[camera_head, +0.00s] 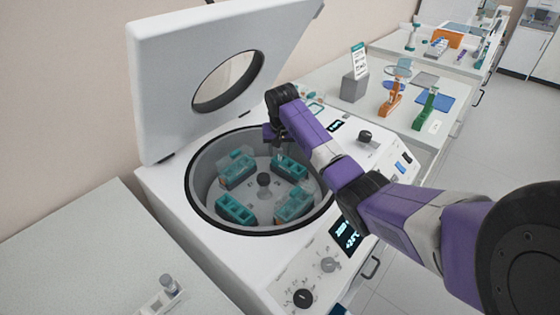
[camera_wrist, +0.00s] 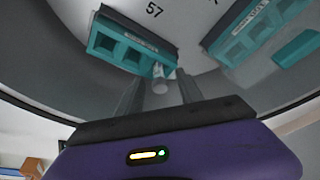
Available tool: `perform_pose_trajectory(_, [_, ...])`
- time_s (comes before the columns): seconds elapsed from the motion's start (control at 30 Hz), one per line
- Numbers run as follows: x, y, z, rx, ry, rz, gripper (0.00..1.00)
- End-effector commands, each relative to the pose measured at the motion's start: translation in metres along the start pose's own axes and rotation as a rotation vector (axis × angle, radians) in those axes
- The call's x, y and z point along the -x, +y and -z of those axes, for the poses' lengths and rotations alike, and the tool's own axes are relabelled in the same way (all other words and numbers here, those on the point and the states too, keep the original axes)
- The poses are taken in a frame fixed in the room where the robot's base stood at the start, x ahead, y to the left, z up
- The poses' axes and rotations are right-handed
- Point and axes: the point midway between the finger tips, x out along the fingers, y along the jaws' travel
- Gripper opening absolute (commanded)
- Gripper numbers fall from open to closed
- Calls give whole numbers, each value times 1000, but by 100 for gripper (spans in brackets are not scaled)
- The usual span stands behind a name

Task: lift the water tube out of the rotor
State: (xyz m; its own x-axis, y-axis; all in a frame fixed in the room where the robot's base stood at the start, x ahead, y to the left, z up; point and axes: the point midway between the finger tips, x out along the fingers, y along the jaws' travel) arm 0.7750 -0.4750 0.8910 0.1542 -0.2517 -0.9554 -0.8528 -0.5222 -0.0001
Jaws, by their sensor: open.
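The rotor (camera_head: 263,200) sits in the open centrifuge bowl with several teal buckets around its hub. My gripper (camera_head: 277,150) reaches down at the far right of the bowl, over the far right bucket (camera_head: 290,168). In the wrist view my gripper's two fingers (camera_wrist: 160,88) are apart, pointing at a teal bucket (camera_wrist: 125,45) near the number 57. A small pale tube-like piece (camera_wrist: 160,84) shows between the fingers, at the bucket's end; it looks like the water tube. Its contents and how deep it sits cannot be made out.
The centrifuge lid (camera_head: 215,75) stands open behind the bowl. The bowl rim (camera_head: 190,200) surrounds the rotor. A grey bench (camera_head: 75,245) lies left, with a small white rack (camera_head: 160,297) holding a capped tube. Another bench with coloured stands is at the back right.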

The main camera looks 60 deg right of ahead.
Motion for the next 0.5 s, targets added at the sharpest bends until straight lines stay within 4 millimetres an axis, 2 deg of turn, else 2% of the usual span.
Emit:
perform_pose_trajectory(0.07, [0, 0, 0, 0, 0, 0, 42])
perform_pose_trajectory(0.27, [0, 0, 0, 0, 0, 0, 3])
perform_pose_trajectory(0.3, [0, 0, 0, 0, 0, 0, 0])
perform_pose_trajectory(0.5, [0, 0, 0, 0, 1, 0, 0])
